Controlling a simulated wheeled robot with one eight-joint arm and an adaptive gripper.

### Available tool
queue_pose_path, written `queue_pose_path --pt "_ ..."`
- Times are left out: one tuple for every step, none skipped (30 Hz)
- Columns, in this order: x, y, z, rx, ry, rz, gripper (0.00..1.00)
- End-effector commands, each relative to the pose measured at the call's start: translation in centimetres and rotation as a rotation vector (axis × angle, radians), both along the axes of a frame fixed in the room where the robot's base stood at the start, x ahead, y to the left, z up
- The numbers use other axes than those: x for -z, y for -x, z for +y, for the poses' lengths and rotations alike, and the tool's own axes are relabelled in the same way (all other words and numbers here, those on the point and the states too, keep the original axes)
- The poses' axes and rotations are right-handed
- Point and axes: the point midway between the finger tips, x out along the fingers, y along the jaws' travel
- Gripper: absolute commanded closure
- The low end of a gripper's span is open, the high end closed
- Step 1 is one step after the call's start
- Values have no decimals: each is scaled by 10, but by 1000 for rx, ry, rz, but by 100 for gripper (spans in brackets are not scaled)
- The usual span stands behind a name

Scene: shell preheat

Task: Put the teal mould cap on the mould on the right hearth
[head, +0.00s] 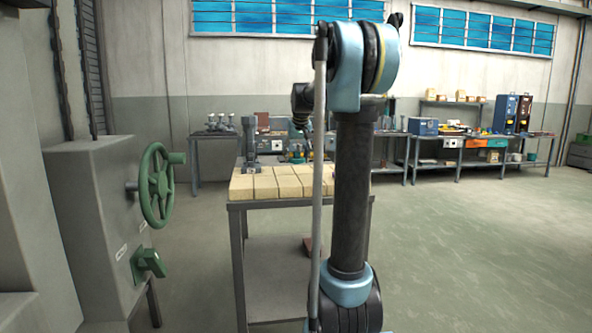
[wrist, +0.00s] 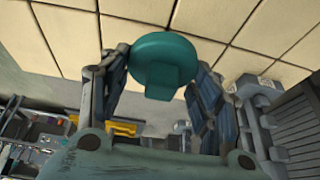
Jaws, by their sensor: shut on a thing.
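The teal mould cap (wrist: 163,62) is a round disc with a narrower stub, seen in the wrist view. My gripper (wrist: 158,66) is shut on it, with one finger on either side. Pale brick tiles lie behind the cap in the picture; I cannot tell how far it is from them. In the head view my arm covers much of the brick-topped table (head: 268,187), and the cap is not clearly visible. A grey upright fixture (head: 249,135) stands at the table's left back. I cannot make out the mould on the right hearth.
A grey cabinet (head: 95,225) with a green handwheel (head: 157,186) stands left of the table. Workbenches with tools and boxes line the back wall. The floor (head: 470,250) to the right is clear. A grey fixture (wrist: 255,95) shows at the right in the wrist view.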

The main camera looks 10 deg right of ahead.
Motion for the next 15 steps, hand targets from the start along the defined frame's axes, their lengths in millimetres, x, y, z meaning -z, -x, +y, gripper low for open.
queue_pose_path --pt "3 0 1 -2 0 0 66" --pt "4 0 2 -2 0 0 66" --pt "6 0 2 -2 0 0 66" --pt "8 0 2 -2 0 0 66" --pt "10 0 2 -2 0 0 66" --pt "14 0 2 -3 0 0 66" --pt "17 0 3 -3 0 0 66" --pt "21 0 3 -3 0 0 66" --pt "27 0 3 -3 0 0 66" --pt "32 0 3 -3 0 0 66" --pt "36 0 3 -3 0 0 66" --pt "40 0 3 -3 0 0 66" --pt "43 0 3 -3 0 0 66" --pt "44 0 3 -3 0 0 66" --pt "46 0 3 -3 0 0 66"
